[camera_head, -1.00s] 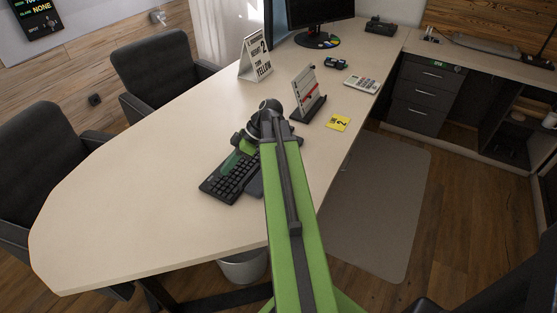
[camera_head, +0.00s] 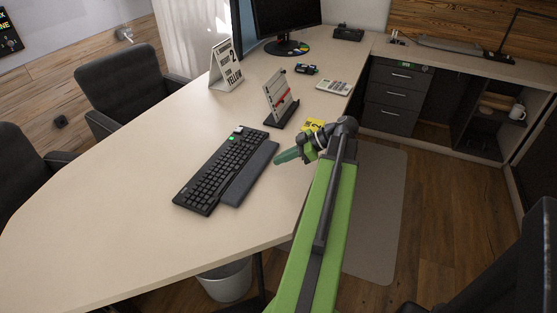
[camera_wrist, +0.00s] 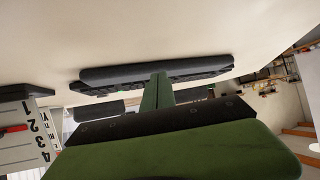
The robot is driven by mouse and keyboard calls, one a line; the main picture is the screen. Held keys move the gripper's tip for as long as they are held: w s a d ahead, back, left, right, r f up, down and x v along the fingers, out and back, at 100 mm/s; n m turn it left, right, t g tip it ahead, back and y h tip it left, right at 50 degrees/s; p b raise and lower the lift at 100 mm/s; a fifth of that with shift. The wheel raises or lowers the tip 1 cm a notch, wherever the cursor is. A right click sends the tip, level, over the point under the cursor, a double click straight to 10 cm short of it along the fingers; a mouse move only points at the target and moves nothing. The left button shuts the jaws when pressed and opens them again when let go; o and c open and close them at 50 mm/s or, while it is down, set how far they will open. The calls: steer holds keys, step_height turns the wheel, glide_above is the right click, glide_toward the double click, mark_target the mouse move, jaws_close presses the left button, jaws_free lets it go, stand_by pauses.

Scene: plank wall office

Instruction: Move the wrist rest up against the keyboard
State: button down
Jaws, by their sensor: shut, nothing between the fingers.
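The black keyboard (camera_head: 212,168) lies on the desk, with a small green light near its far end. The dark grey wrist rest (camera_head: 251,173) lies along its right long side, roughly parallel. I see no clear gap between them, but cannot tell whether they touch all along. My gripper (camera_head: 279,159) is shut and empty, its green fingers just to the right of the wrist rest, apart from it. In the wrist view, the wrist rest (camera_wrist: 150,72) spans ahead of the fingers (camera_wrist: 158,86), with part of the keyboard (camera_wrist: 190,80) showing beyond it.
A yellow card (camera_head: 313,125) lies beyond my gripper, and a stand with a chart (camera_head: 281,97) rises past the keyboard's far end. A calendar (camera_head: 226,66), calculator (camera_head: 334,86) and monitor (camera_head: 286,22) are farther back. The desk (camera_head: 120,215) is clear left of the keyboard.

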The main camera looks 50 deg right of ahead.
mark_target(248, 166)
steer(key=w+a, duration=0.1)
steer(key=w, duration=0.1)
steer(key=w+a, duration=0.2)
steer(key=w, duration=0.1)
steer(key=w+a, duration=0.2)
steer(key=shift+w, duration=0.15)
steer(key=shift+f+b, duration=0.7)
steer(key=shift+f, duration=0.1)
